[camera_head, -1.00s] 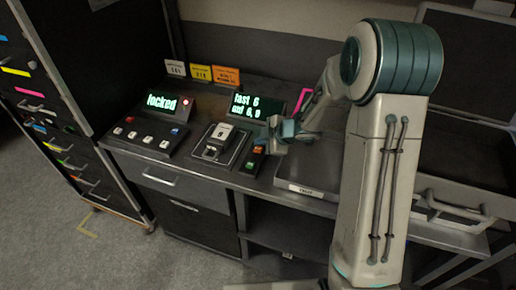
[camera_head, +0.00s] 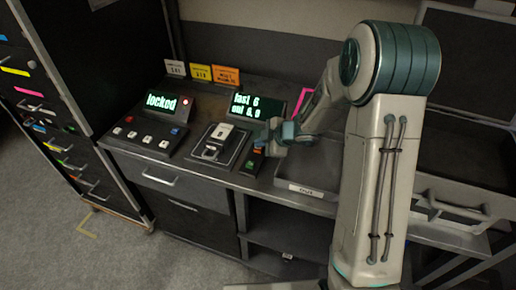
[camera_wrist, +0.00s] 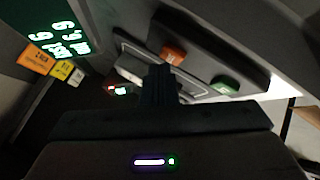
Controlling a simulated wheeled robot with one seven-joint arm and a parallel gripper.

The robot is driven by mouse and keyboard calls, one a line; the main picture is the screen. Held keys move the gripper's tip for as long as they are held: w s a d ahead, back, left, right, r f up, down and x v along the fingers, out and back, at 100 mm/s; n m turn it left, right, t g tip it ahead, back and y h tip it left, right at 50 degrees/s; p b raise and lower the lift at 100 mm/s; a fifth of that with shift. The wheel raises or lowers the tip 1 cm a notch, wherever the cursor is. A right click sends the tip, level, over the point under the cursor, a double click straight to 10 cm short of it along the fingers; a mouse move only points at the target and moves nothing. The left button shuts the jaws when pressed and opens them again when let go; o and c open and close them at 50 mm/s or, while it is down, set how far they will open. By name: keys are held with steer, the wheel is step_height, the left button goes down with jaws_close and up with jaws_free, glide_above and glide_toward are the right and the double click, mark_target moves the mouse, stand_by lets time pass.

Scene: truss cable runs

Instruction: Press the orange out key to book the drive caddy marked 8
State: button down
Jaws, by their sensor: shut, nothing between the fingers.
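The orange key (camera_head: 258,150) sits at the back of a small dark key panel on the bench, with a green key (camera_head: 250,165) in front of it. The orange key (camera_wrist: 173,55) and green key (camera_wrist: 225,85) also show in the wrist view. My gripper (camera_head: 272,149) is shut and empty, close beside the orange key on its right. In the wrist view its dark fingers (camera_wrist: 160,78) end just short of the orange key; I cannot tell whether they touch. A pale caddy-like block (camera_head: 221,132) sits in the dock left of the panel; its mark is too small to read.
A display (camera_head: 246,106) behind the dock shows "last 6" and an "out" line. A "locked" display (camera_head: 166,103) with a red light and a button panel (camera_head: 147,134) stand left. A tray (camera_head: 310,172) lies right; a dark drawer cabinet (camera_head: 60,110) is far left.

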mark_target(261, 150)
steer(key=shift+f, duration=0.45)
stand_by(0.3)
steer(key=shift+r, duration=0.15)
steer(key=shift+r+p, duration=0.75)
step_height(261, 150, up, 5)
steer(key=p, duration=0.5)
steer(key=shift+r, duration=0.1)
stand_by(0.8)
